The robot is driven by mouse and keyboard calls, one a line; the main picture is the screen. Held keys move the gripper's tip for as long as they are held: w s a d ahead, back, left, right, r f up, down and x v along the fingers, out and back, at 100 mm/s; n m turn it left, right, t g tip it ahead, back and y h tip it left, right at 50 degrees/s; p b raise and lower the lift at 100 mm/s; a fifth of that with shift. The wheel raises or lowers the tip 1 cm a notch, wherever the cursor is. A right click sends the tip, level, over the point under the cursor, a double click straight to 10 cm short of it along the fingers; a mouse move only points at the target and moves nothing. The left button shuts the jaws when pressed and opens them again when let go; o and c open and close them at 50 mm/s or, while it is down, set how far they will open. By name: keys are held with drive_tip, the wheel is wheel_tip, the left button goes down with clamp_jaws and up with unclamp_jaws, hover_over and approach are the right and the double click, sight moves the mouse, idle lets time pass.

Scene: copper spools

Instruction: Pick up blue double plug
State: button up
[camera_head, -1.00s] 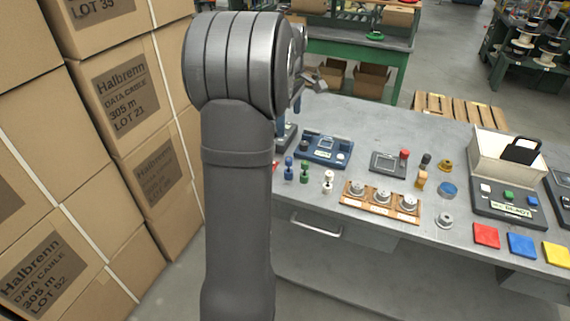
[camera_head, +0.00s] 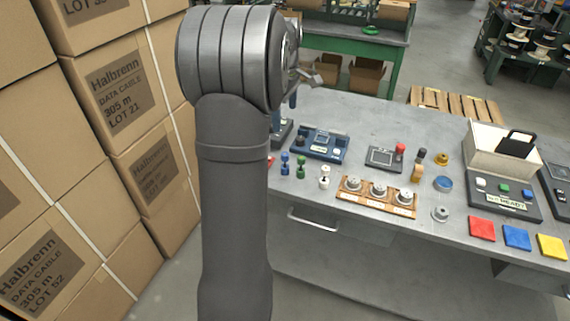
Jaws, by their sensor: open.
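The blue double plug (camera_head: 285,163) stands upright near the front left of the grey workbench, close to the right side of my arm in the picture. A green double plug (camera_head: 301,168) and a white double plug (camera_head: 324,177) stand to its right in a row. My arm rises through the middle left. A grey angled piece (camera_head: 306,78) that seems to be part of my gripper shows beyond the upper joint, above and away from the plugs. The rest of it is hidden behind the arm, and I see nothing held.
A blue device (camera_head: 319,145) sits behind the plugs. A wooden tray (camera_head: 348,198) with metal spools lies to their right, then a blue round piece (camera_head: 443,184), a box station (camera_head: 496,194) and coloured pads. Stacked cartons (camera_head: 115,84) fill the left.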

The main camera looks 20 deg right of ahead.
drive_tip(key=c, duration=1)
drive_tip(key=n, duration=1)
hover_over(285, 166)
drive_tip(key=f, duration=0.9)
drive_tip(key=w+f, duration=0.1)
drive_tip(key=f, duration=0.4)
drive_tip(key=shift+d+f, duration=0.1)
drive_tip(key=shift+f, duration=0.2)
drive_tip(key=shift+s+f, duration=0.2)
drive_tip(key=shift+f, duration=1.15)
drive_tip(key=shift+s+f, duration=0.15)
drive_tip(key=shift+f, duration=1.2)
